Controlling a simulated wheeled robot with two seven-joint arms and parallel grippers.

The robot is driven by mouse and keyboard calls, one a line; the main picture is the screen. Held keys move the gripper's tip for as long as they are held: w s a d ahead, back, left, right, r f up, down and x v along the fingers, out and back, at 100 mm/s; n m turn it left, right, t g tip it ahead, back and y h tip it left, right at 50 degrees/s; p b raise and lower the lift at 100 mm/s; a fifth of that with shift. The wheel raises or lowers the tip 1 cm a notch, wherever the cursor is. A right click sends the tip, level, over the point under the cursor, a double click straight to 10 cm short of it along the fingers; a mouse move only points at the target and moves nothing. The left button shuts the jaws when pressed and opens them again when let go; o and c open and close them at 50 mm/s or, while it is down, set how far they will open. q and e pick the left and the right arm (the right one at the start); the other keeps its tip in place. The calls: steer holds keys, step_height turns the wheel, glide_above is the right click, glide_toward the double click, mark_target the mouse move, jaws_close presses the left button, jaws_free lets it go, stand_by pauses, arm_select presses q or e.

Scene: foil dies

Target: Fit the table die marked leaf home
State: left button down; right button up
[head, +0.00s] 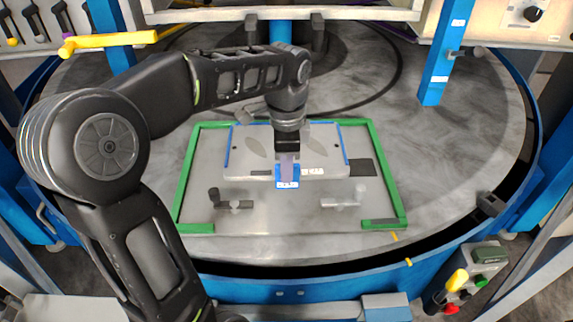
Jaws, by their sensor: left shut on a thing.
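The die (240,160) is a pale grey plate with leaf-shaped marks, lying near the middle of the round table. Thin blue strips (347,150) run along its left, right and back edges; I cannot tell whether it touches them. A blue tab (288,184) with a small white label sits at its front edge; the label is too small to read. My left gripper (287,158) points down over the front middle of the plate, shut on the die at this tab. The gripper and wrist hide the middle of the plate. My right gripper is not in view.
A green frame (187,180) surrounds the die area, with gaps at the front. A dark clamp-like part (230,204) and a paler one (345,204) stand in front of the plate. Blue posts (440,60) rise behind. A control box (470,280) stands front right.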

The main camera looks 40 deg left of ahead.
mark_target(286, 188)
arm_select(q)
steer(key=shift+f+b, duration=1)
steer(key=shift+f, duration=0.55)
stand_by(0.8)
steer(key=shift+f+b, duration=0.95)
steer(key=shift+f, duration=0.65)
steer(key=c, duration=1.3)
jaws_free()
steer(key=shift+s+f, duration=0.1)
steer(key=shift+f, duration=0.05)
